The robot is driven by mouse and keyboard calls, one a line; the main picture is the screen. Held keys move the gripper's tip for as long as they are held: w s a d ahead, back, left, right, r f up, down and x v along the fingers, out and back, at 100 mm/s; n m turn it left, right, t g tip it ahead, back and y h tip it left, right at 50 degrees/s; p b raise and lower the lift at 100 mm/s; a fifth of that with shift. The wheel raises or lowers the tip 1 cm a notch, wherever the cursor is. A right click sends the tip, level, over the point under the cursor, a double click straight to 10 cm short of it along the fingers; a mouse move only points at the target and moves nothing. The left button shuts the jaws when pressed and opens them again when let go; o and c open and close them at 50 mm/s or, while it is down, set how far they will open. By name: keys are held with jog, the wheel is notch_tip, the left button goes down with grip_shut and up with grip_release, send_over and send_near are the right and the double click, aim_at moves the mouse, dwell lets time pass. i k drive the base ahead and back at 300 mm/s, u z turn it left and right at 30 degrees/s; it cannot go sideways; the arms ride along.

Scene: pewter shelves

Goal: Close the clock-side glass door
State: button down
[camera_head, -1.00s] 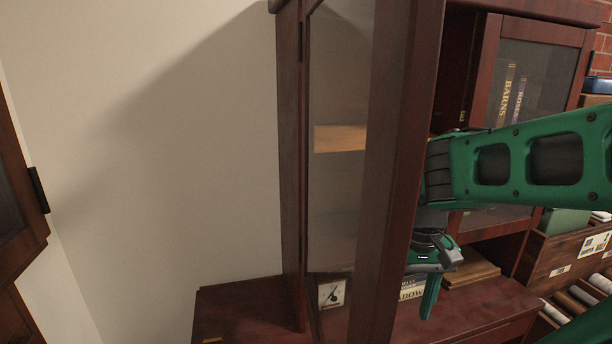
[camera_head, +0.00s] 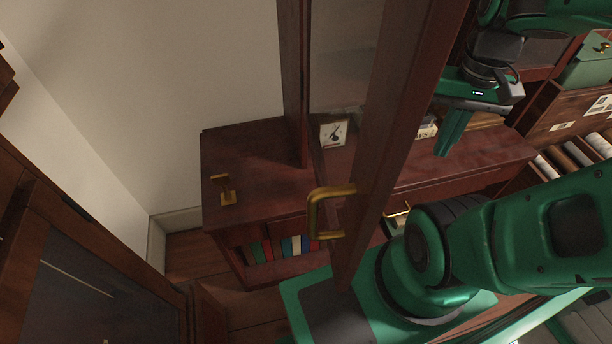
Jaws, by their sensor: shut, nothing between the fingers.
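The glass door (camera_head: 385,130) stands swung open toward me, with a dark red wooden frame and a brass handle (camera_head: 318,212) near its lower end. The small white clock (camera_head: 333,133) stands on the cabinet's ledge and shows just beside the door's frame. My gripper (camera_head: 452,140) is right of the door's outer frame, pointing down, with its green fingers together and empty. It appears apart from the door, though I cannot tell the depth gap.
The cabinet's wooden ledge (camera_head: 240,150) carries a brass piece (camera_head: 225,190) at left. Several books (camera_head: 290,246) stand in a lower shelf. A second dark cabinet (camera_head: 80,290) is at lower left. Wooden boxes (camera_head: 570,120) with rolls fill the right side.

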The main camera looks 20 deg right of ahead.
aim_at(416, 40)
jog(key=z, duration=0.15)
jog(key=k, duration=0.85)
jog(key=u, duration=0.55)
